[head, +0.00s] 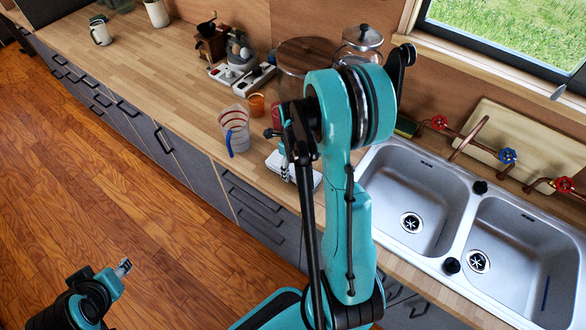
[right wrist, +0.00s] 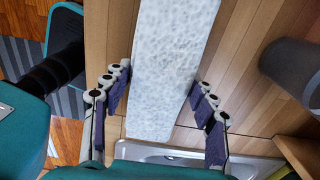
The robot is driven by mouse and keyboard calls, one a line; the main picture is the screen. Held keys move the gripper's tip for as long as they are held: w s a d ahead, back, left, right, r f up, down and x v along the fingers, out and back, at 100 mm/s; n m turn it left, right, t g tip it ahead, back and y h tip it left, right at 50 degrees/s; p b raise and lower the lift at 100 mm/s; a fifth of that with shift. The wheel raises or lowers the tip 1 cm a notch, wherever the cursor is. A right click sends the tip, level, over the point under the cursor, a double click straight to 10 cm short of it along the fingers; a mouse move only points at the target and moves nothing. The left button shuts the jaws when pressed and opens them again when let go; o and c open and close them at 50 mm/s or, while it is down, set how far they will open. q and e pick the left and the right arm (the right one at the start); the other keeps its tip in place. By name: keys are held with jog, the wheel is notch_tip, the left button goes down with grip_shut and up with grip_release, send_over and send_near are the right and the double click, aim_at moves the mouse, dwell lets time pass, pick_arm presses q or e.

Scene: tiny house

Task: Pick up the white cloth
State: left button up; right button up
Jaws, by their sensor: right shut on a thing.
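The white cloth (right wrist: 172,60) shows in the right wrist view as a pale, mottled, folded strip running from the top edge down between my fingers. In the head view a white edge of the cloth (head: 306,176) shows at the front of the wooden counter, left of the sink, partly hidden by my right arm. My right gripper (head: 284,168) is at the cloth, shut on it, with its fingers on both sides in the right wrist view (right wrist: 160,100). My left arm's end (head: 121,268) is low at the left over the floor, and its fingers are not clear.
A measuring cup (head: 234,131) stands left of my right gripper, with an orange jar (head: 256,105) behind it. A double sink (head: 412,190) lies to the right. A socket strip (head: 254,78) and a glass press (head: 361,45) stand behind. The counter's far left is mostly clear.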

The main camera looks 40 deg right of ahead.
aim_at(293, 167)
notch_tip(293, 167, up, 4)
jog(key=shift+f+p, duration=0.25)
jog(key=shift+p, duration=0.2)
jog(key=s+d+r+p, duration=0.1)
jog(key=s+d+r, duration=0.5)
jog(key=d, duration=0.3)
jog(key=shift+s+d+r+p, duration=0.2)
jog(key=shift+s+d+p, duration=0.1)
jog(key=shift+d, duration=0.05)
jog(key=o, duration=0.5)
jog(key=c, duration=0.4)
jog(key=shift+o, duration=0.2)
